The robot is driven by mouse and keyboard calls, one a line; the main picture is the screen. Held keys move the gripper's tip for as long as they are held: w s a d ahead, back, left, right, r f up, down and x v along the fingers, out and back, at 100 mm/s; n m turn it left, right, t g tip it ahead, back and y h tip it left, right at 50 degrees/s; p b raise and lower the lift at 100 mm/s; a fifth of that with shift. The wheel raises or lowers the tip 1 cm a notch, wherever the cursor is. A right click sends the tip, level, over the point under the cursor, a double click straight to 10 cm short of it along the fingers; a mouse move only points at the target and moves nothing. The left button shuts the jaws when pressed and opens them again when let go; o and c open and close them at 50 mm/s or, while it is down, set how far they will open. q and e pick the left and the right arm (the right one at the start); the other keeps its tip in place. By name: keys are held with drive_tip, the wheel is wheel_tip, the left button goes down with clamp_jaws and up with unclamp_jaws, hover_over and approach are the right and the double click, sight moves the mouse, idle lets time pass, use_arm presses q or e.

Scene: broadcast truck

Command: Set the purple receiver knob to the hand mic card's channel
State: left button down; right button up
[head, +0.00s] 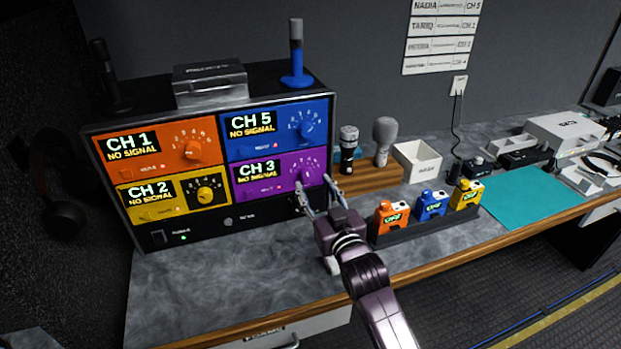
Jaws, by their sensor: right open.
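The purple receiver (262,177) is the lower right panel of the rack and reads CH 3, NO SIGNAL. Its dial is at the panel's right end, and the knob (304,186) is partly hidden by my right gripper. My right gripper (312,184) is open, with its fingers just in front of and around the knob's area; I cannot tell whether they touch it. The wall cards (441,34) show names, small drawings and channels; the top one reads NADIA, CH 5. Their drawings are too small to tell which is the hand mic. My left gripper is out of view.
Orange (160,147), blue (276,129) and yellow (170,195) receivers fill the rest of the rack. A tray of orange, blue and yellow packs (430,207) stands close right of my arm. Two microphones (383,141) stand behind. The counter front left is clear.

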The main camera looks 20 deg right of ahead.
sight(308, 178)
drive_tip(key=w, duration=0.2)
drive_tip(key=shift+w+a+f, duration=0.1)
drive_tip(key=shift+w+a, duration=0.05)
drive_tip(key=shift+w, duration=0.45)
drive_tip(key=c, duration=0.6)
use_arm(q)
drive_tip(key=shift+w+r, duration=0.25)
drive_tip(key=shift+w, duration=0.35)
use_arm(e)
clamp_jaws()
